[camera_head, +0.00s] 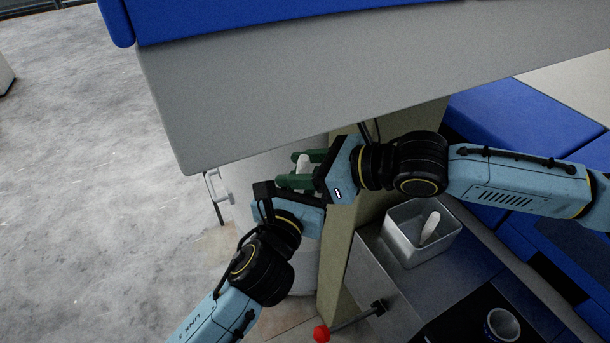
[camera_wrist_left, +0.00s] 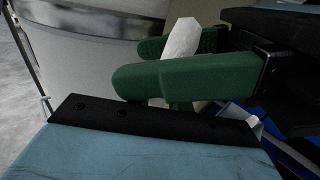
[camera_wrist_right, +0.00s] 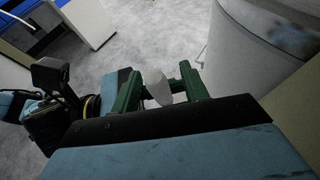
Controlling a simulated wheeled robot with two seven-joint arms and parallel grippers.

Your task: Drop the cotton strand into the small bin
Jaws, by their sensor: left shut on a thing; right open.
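A white cotton strand (camera_head: 304,162) stands up between the green fingers of my right gripper (camera_head: 297,169), which is open around it. In the left wrist view the strand (camera_wrist_left: 183,38) shows above and below the right gripper's near finger. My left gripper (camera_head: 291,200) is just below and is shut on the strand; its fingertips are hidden. In the right wrist view the strand (camera_wrist_right: 157,90) sits between the spread fingers. The small bin (camera_head: 396,247), an open grey metal box, stands to the right, below my right forearm, with a white elongated piece (camera_head: 430,228) inside.
A large pale round can (camera_wrist_left: 95,75) stands close behind the grippers. A grey and blue machine body (camera_head: 350,80) overhangs above. A beige post (camera_head: 345,250) rises between the grippers and the bin. A red knob (camera_head: 322,333) and a cup (camera_head: 502,325) are lower down.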

